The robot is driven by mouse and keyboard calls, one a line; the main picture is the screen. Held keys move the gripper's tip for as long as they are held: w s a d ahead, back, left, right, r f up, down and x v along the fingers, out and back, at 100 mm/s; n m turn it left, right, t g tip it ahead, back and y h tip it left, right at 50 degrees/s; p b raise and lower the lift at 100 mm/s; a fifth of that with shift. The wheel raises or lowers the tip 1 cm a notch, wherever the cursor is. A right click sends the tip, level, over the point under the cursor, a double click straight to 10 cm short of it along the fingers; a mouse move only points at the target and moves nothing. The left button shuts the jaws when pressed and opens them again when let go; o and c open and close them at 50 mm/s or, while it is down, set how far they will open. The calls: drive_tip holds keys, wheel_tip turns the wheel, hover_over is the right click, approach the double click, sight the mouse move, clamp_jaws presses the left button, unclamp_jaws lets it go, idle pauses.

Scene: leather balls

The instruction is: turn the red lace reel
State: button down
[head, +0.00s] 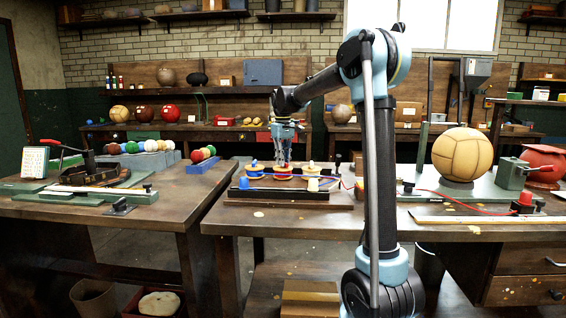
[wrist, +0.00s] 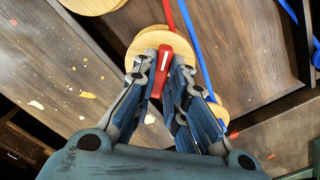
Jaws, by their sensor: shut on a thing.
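The red lace reel (head: 284,172) stands in the middle of a short row of reels on the bench. In the wrist view it is a pale wooden disc (wrist: 147,40) with a red bar-shaped grip (wrist: 163,72) that bears a white mark. My gripper (head: 284,164) points down onto this reel. In the wrist view my gripper's fingers (wrist: 165,66) are closed on either side of the red grip. The fingers hide part of the disc.
A blue-topped reel (head: 254,170) stands close on the left, and another reel (head: 310,171) on the right. Red lace (wrist: 169,14) and blue lace (wrist: 195,48) run past the held reel. A large tan ball (head: 462,155) sits on the right bench.

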drive_tip(key=shift+w+m, duration=0.15)
drive_tip(key=shift+m, duration=1.35)
drive_tip(key=shift+d, duration=0.1)
drive_tip(key=c, duration=1.6)
unclamp_jaws()
wheel_tip(320, 180, up, 12)
drive_tip(key=shift+f, duration=0.1)
